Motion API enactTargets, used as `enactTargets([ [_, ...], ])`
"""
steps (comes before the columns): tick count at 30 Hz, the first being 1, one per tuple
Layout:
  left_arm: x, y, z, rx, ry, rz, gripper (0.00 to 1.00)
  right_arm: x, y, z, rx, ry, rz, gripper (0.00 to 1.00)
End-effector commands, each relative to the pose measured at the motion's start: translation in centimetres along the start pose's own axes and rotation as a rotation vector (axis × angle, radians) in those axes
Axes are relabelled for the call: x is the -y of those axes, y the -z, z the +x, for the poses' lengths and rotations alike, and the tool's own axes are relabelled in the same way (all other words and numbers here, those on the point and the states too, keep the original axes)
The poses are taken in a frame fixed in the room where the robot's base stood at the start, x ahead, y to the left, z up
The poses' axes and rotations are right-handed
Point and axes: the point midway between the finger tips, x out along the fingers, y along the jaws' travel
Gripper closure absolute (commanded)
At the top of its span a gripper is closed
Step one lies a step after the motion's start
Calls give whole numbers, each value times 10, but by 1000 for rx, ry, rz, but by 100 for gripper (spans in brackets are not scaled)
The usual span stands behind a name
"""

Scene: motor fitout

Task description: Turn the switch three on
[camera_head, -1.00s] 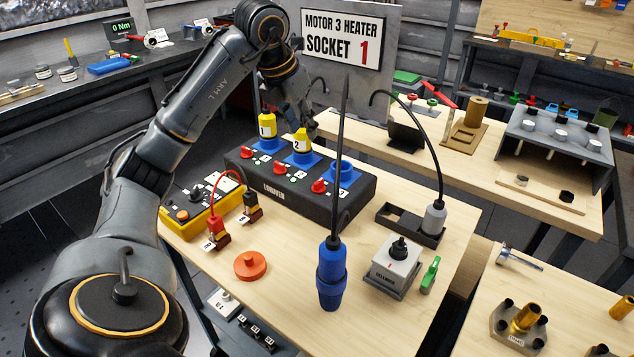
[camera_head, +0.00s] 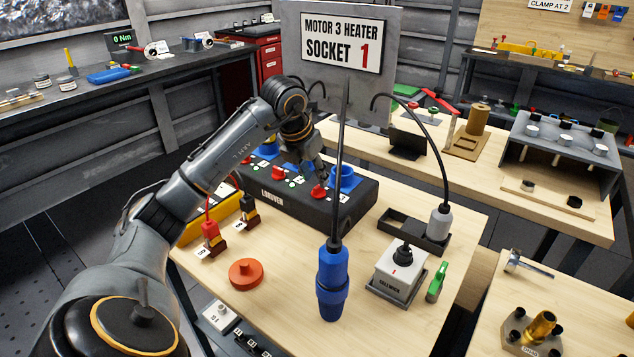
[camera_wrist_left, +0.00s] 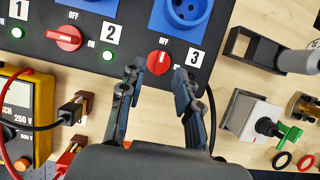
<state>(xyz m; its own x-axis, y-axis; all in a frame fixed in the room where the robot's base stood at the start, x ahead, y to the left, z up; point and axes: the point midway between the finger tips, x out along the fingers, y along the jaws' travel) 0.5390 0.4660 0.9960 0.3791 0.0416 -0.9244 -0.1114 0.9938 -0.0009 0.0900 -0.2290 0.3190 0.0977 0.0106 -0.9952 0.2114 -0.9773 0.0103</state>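Switch three is a red knob (camera_wrist_left: 158,62) beside the white label 3 on the dark box (camera_wrist_left: 125,55); an OFF mark is printed above it. In the head view the knob (camera_head: 318,193) sits in front of the blue socket three (camera_head: 345,178). My left gripper (camera_wrist_left: 157,78) is open, its fingers spread on either side of the knob's near side. I cannot tell whether they touch it. In the head view my left gripper (camera_head: 319,176) is low over the box's right part. The ON side of switch three is hidden. My right gripper is not in view.
Switch two (camera_wrist_left: 64,37) is left of switch three. A yellow meter (camera_wrist_left: 18,110) is to the left. A sign (camera_head: 341,41) reads "Motor 3 heater socket 1".

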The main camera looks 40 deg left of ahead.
Motion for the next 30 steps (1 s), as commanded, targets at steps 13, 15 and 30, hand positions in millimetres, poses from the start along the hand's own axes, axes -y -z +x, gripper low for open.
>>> enactTargets([
  [13, 0, 0, 34, 2, 0, 1, 67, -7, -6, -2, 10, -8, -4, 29],
  [15, 0, 0, 34, 2, 0, 1, 67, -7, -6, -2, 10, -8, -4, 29],
  [30, 0, 0, 33, 1, 0, 3, 100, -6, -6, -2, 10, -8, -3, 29],
])
